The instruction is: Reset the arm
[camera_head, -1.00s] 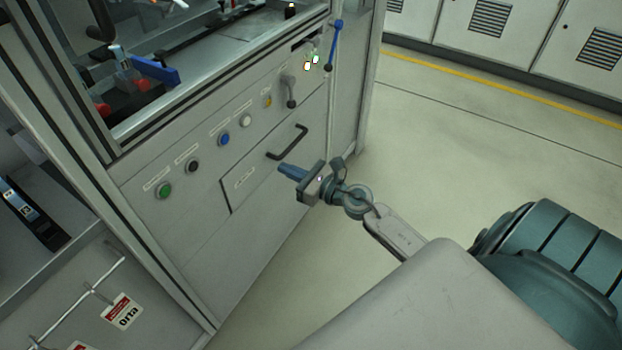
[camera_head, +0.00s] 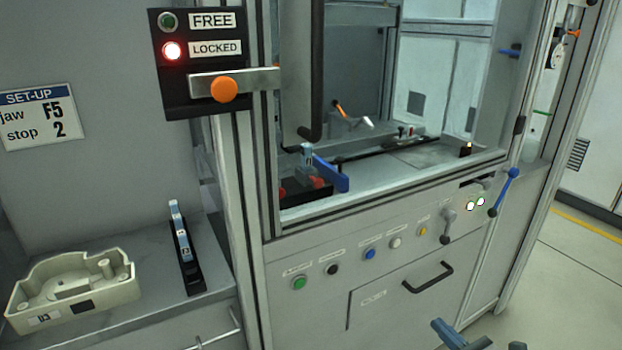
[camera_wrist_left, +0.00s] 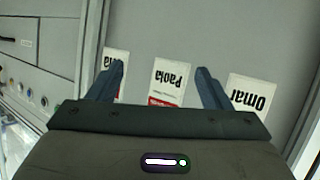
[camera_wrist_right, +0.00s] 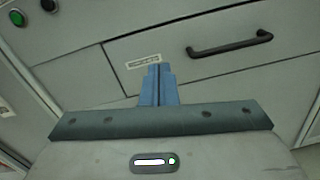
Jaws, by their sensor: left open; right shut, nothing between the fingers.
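My right gripper (camera_head: 449,330) shows at the bottom edge of the head view, in front of the machine's lower front panel. In the right wrist view its blue fingers (camera_wrist_right: 158,84) are together with nothing between them. A drawer with a black handle (camera_wrist_right: 229,45) lies beyond them, apart from the fingers. My left gripper is outside the head view. In the left wrist view its fingers (camera_wrist_left: 160,82) are spread wide and empty, facing a grey panel with name cards, among them the "Paola" card (camera_wrist_left: 171,82) and the "Omar" card (camera_wrist_left: 250,93).
The machine's front has several buttons, a green one (camera_head: 299,283) among them, and a blue-handled lever (camera_head: 504,191). A lock box (camera_head: 212,62) shows a red light at LOCKED. A beige casting (camera_head: 72,288) and a black stand (camera_head: 187,250) sit on the left bench. Floor at right is clear.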

